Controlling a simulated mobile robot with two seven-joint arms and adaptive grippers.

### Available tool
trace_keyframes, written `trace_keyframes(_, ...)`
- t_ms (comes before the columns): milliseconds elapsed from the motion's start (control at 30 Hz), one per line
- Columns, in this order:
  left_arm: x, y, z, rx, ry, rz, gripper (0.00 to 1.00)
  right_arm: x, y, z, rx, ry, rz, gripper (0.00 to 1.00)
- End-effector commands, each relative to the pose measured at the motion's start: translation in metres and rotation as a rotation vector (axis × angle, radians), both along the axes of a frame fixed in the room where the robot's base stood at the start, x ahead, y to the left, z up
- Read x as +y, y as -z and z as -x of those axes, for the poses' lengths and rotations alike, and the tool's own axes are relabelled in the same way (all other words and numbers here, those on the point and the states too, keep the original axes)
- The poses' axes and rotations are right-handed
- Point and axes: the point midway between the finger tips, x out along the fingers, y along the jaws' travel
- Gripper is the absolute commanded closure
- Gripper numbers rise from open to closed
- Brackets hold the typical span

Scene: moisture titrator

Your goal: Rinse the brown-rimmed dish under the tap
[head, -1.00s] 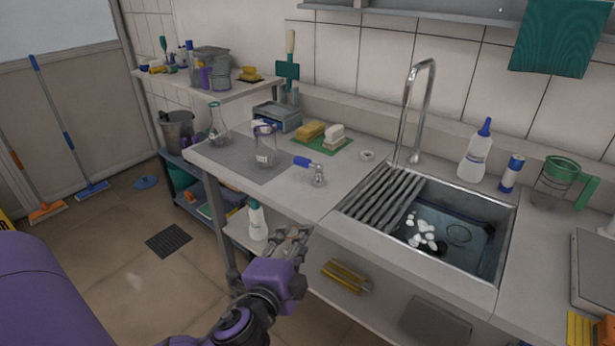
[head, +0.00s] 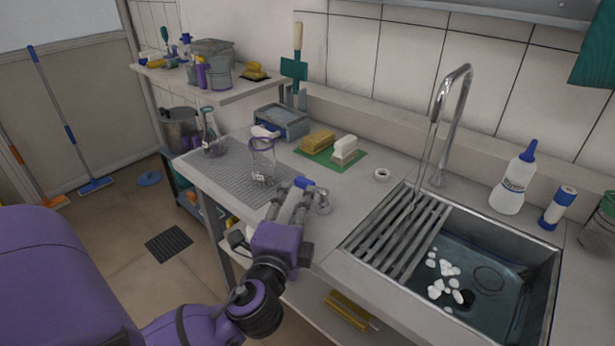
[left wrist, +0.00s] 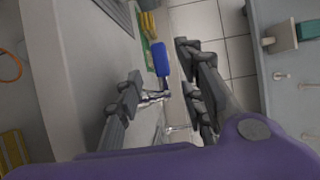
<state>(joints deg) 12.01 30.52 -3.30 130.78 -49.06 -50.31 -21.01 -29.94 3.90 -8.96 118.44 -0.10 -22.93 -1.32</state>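I cannot make out a clear brown-rimmed dish. In the left wrist view an orange-brown ring (left wrist: 10,66) is cut off by the left edge, and I cannot tell what it belongs to. The tap (head: 458,100) arches over the sink (head: 338,262). A faint thin ring (head: 488,280) shows in the sink's basin. My left gripper (head: 288,194) is open at the counter's front edge, left of the sink, with its fingers apart in the left wrist view (left wrist: 158,80). It is close to a blue-handled metal fitting (head: 322,200); no grasp shows. My right gripper is out of view.
A glass beaker (head: 262,165) and a flask (head: 211,140) stand on the grey mat (head: 215,178). Sponges lie on a green pad (head: 322,160). A slatted rack (head: 398,235) covers the sink's left part; white pieces (head: 447,290) lie in the basin. A bottle (head: 513,185) stands behind.

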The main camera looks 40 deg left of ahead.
Motion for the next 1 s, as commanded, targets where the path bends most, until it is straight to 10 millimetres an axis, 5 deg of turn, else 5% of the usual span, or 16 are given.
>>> trace_keyframes(433, 0.025, -0.001, -0.059, -0.002, 0.000, -0.003, 0.64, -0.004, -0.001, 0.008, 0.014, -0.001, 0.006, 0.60)
trace_keyframes(833, 0.029, 0.000, -0.068, -0.001, 0.000, 0.001, 0.64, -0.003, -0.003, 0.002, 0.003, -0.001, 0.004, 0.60)
trace_keyframes(1000, 0.029, 0.000, -0.068, -0.001, 0.000, 0.000, 0.85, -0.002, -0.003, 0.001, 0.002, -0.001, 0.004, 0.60)
